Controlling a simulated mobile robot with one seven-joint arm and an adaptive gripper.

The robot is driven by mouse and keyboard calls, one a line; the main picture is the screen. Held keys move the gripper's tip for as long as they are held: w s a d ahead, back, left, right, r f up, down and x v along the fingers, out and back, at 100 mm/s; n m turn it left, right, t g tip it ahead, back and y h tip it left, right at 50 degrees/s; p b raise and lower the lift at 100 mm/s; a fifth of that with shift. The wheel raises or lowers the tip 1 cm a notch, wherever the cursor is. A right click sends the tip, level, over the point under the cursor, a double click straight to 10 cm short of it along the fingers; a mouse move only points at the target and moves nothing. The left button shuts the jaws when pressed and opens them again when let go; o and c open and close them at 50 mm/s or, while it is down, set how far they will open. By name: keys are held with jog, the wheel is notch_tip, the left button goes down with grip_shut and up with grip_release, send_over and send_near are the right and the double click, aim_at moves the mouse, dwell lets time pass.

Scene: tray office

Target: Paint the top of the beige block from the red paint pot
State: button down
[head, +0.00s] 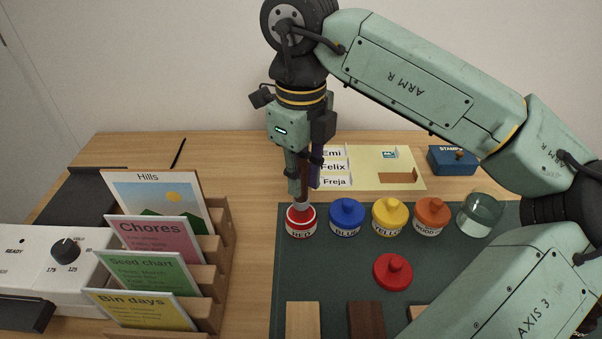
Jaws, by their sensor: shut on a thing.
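My gripper (304,178) points down above the red paint pot. It is shut on a brush (303,202), upright with a brown handle between the fingers. The brush's lower end is at the open mouth of the pot; I cannot tell how deep it sits. The red paint pot (300,231), labelled RED, stands at the mat's back left corner. Its red lid (393,272) lies apart on the mat. A beige block (302,321) lies at the front left of the mat, its top bare wood, cut off by the picture edge.
Blue (346,219), yellow (390,218) and orange (432,218) lidded pots and a glass jar (480,216) stand in a row on the green mat (325,272). A dark brown block (366,321) lies right of the beige one. A card rack (226,255) stands left.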

jog(key=shift+r+p, duration=2.35)
jog(key=shift+r, duration=1.15)
jog(key=shift+a, duration=0.1)
